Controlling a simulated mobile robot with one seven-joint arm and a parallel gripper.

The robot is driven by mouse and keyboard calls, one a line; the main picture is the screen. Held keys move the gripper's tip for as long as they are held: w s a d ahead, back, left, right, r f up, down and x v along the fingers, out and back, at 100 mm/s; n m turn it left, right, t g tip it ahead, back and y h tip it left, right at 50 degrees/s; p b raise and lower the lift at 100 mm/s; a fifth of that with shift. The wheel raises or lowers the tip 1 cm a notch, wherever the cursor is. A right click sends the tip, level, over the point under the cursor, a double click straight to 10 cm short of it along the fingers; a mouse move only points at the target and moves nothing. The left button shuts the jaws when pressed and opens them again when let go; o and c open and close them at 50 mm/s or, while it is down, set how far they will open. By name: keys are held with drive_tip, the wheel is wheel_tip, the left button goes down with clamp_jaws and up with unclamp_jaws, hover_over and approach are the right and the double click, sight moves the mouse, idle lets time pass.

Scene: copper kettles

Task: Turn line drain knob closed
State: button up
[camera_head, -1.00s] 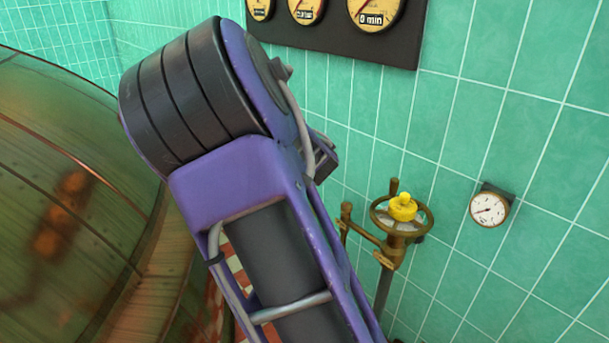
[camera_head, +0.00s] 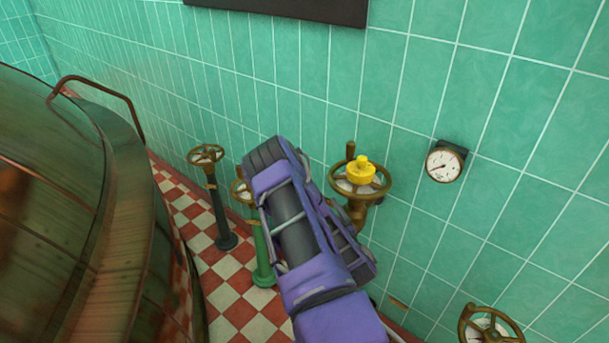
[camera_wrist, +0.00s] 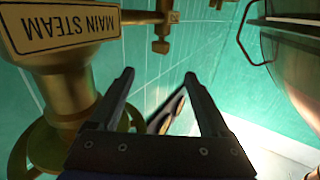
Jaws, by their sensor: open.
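No line drain label is readable, so I cannot tell which part is that knob. In the wrist view a small brass tap-like fitting (camera_wrist: 161,32) is at the top, beyond my gripper's fingers. My gripper (camera_wrist: 160,76) is open, with nothing between its fingers. A large brass fitting with an upside-down MAIN STEAM plate (camera_wrist: 70,30) fills the left, close beside the left finger. In the head view a bronze handwheel (camera_head: 383,188) with a yellow knob (camera_head: 361,171) stands right of my arm. My gripper cannot be made out there.
A copper kettle (camera_head: 60,190) fills the left. A dark post with a handwheel (camera_head: 206,155) and a green post (camera_head: 263,262) stand on the checkered floor (camera_head: 225,298). A white gauge (camera_head: 444,165) is on the tiled wall. Another handwheel (camera_head: 490,325) shows lower right.

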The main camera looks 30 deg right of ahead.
drive_tip(key=x, duration=1.6)
drive_tip(key=shift+w+a+b, duration=0.1)
drive_tip(key=shift+w+b, duration=0.2)
drive_tip(key=shift+w, duration=0.05)
clamp_jaws()
drive_tip(key=m+g+h+b, duration=0.1)
drive_tip(key=m+h+b, duration=0.1)
drive_tip(key=h, duration=0.1)
drive_tip(key=shift+b, duration=0.3)
drive_tip(key=shift+m+h+b, duration=0.4)
drive_tip(key=shift+h, duration=0.1)
drive_tip(key=shift+r+g, duration=0.1)
drive_tip(key=shift+g, duration=0.2)
